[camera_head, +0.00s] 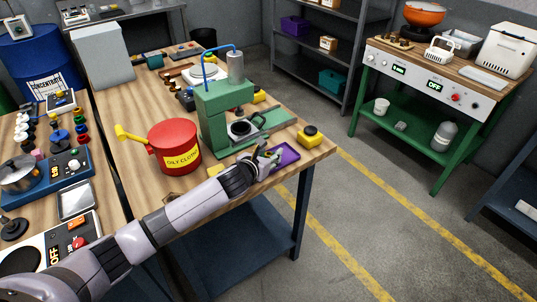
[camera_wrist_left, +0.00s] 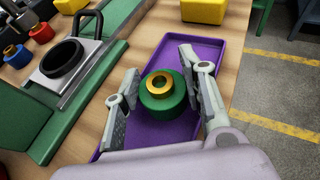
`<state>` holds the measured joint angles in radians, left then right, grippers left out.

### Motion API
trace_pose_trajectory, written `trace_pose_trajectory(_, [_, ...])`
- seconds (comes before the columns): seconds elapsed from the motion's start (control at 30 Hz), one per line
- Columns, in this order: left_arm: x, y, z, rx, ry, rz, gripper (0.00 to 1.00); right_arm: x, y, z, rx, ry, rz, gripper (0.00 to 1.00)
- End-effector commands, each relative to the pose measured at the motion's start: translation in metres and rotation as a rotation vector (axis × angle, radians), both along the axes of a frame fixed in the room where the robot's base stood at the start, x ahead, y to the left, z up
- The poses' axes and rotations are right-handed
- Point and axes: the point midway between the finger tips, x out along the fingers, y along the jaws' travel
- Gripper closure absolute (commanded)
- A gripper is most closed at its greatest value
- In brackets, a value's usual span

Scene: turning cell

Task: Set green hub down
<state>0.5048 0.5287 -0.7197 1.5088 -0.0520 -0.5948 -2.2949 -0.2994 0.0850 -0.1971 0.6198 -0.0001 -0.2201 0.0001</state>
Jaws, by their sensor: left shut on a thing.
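The green hub (camera_wrist_left: 163,103), a short green cylinder with a brass ring on top, is between the two fingers of my left gripper (camera_wrist_left: 158,84) in the left wrist view. The gripper is shut on it. Below the hub is a shallow purple tray (camera_wrist_left: 168,52), which also shows in the head view (camera_head: 288,156) at the front right of the workbench. My left gripper (camera_head: 267,158) is over the tray's left part there, and the hub is hard to make out. I cannot tell whether the hub touches the tray floor. My right gripper is not in view.
A green machine (camera_head: 226,118) stands behind and left of the tray. A red oily-cloth can (camera_head: 173,146) stands beside my arm. A yellow-and-black block (camera_head: 311,136) sits near the bench's right corner. Beyond the bench edge is open floor with yellow lines.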

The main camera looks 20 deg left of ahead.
Motion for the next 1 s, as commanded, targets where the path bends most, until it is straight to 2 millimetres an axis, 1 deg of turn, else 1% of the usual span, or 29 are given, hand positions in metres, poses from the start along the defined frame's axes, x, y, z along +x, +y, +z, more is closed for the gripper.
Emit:
trace_pose_trajectory(0.03, [0.001,0.0,0.003,-0.001,-0.005,-0.001,1.0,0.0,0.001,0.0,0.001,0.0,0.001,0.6])
trace_pose_trajectory(0.13, [0.001,0.0,0.003,-0.001,-0.004,-0.001,1.0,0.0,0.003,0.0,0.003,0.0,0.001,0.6])
trace_pose_trajectory(0.27, [0.001,0.0,-0.001,-0.001,-0.004,-0.001,1.0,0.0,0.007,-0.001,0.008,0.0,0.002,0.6])
trace_pose_trajectory(0.3, [0.0,0.0,-0.001,0.0,-0.002,0.0,0.6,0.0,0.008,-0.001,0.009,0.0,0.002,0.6])
trace_pose_trajectory(0.4, [0.0,0.0,-0.001,0.0,-0.001,0.0,0.54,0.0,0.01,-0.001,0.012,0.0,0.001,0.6])
trace_pose_trajectory(0.67, [0.0,0.0,-0.001,0.0,-0.001,0.0,0.54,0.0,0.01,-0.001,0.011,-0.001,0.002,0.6])
trace_pose_trajectory(0.77, [0.0,0.0,0.003,-0.001,-0.001,0.0,0.54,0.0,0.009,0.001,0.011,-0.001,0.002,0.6])
trace_pose_trajectory(0.87, [-0.008,0.001,0.004,0.0,-0.001,-0.001,0.54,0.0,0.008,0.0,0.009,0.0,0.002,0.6])
trace_pose_trajectory(1.0, [-0.026,0.004,0.012,0.002,-0.001,-0.003,0.54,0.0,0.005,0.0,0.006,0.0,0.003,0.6])
